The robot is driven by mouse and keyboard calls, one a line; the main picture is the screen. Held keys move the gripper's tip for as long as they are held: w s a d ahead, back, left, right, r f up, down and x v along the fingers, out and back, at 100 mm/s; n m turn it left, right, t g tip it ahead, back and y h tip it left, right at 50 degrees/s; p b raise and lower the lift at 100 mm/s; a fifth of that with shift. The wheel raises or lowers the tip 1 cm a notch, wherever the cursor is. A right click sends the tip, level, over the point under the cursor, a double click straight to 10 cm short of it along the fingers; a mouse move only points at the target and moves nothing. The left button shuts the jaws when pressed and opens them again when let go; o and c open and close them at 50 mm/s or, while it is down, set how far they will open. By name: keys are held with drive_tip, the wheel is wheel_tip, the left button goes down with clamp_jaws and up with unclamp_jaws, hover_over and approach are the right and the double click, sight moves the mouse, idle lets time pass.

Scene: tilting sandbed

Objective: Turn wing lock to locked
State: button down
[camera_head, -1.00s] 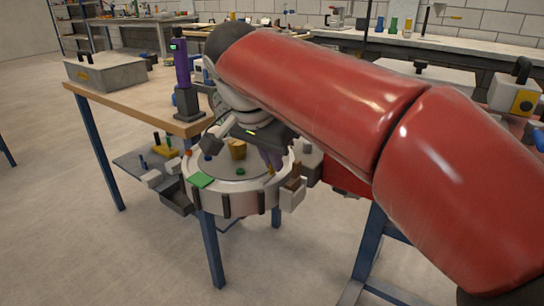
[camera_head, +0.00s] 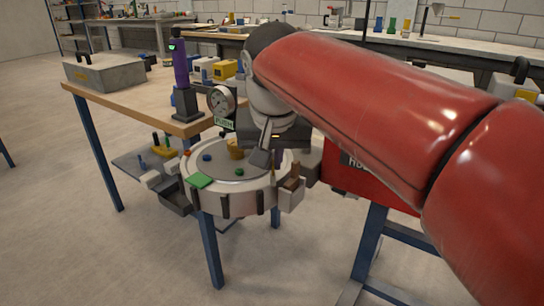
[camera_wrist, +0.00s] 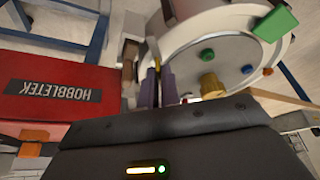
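The sandbed (camera_head: 205,203) is a round drum with a white rim and a grey top. It also shows in the wrist view (camera_wrist: 198,25). I cannot tell for certain which fitting is the wing lock. A brown upright piece (camera_head: 293,182) on a pale block at the bed's right side may be it; it also shows in the wrist view (camera_wrist: 130,58). A small yellow piece (camera_wrist: 156,52) lies just beyond my fingertips at the rim. My gripper (camera_wrist: 158,78) points at the rim beside the brown piece. Its purple fingers are slightly apart, with nothing clearly held.
The bed's top carries a brass knob (camera_head: 235,149), a blue button (camera_head: 207,158) and a green button (camera_head: 239,172). A green square (camera_head: 199,180) sits on the rim. A round gauge (camera_head: 221,99) stands behind. A red case (camera_wrist: 55,90) is close beside my gripper.

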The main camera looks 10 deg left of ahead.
drive_tip(key=n+y, duration=0.1)
drive_tip(key=n, duration=0.1)
drive_tip(key=n+g+p, duration=0.1)
drive_tip(key=n, duration=0.2)
drive_tip(key=shift+w+d+n+y, duration=0.1)
drive_tip(key=shift+d+n+y, duration=0.05)
drive_tip(key=shift+n+y, duration=0.2)
drive_tip(key=n, duration=0.2)
drive_tip(key=n+g+y+p, duration=0.1)
drive_tip(key=n, duration=0.1)
drive_tip(key=shift+w+n+g, duration=0.1)
drive_tip(key=shift+n+g, duration=0.2)
drive_tip(key=shift+n, duration=0.35)
drive_tip(key=c, duration=1.6)
unclamp_jaws()
drive_tip(key=shift+d+r, duration=0.1)
drive_tip(key=v, duration=0.7)
drive_tip(key=shift+d+r+p, duration=0.2)
drive_tip(key=shift+r+p, duration=0.05)
drive_tip(key=shift+p, duration=0.15)
